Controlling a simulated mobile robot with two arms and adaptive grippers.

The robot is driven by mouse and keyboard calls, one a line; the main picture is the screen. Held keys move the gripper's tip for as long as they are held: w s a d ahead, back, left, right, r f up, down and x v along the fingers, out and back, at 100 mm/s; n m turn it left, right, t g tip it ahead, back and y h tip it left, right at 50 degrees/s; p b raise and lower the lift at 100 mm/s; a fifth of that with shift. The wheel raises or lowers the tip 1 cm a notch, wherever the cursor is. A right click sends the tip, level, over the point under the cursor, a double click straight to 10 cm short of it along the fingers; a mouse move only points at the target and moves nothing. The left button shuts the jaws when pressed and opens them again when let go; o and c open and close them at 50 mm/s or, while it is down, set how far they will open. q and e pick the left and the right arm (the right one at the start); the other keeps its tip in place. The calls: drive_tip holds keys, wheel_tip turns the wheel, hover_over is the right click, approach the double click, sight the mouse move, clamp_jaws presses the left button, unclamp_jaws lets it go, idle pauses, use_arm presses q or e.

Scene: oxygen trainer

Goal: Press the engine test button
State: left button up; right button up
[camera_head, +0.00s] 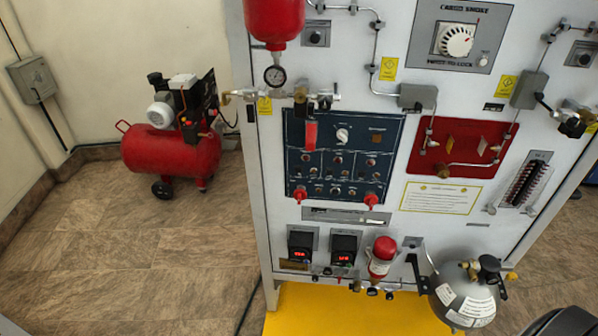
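A dark blue control panel (343,157) with several switches, small buttons and indicators is set in the white trainer board (400,228). It has a white round knob (342,135) near its top, a red vertical piece (311,136) at upper left and two red knobs at its lower corners. The small labels are too small to read, so I cannot tell which control is the engine test button. Neither of my grippers shows in this view.
A red compressor (172,150) stands on the floor at left. A red cylinder (273,20), a small red bottle (381,258) and a grey round tank (464,297) stick out from the board. A yellow mat (350,312) lies in front; the floor at left is clear.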

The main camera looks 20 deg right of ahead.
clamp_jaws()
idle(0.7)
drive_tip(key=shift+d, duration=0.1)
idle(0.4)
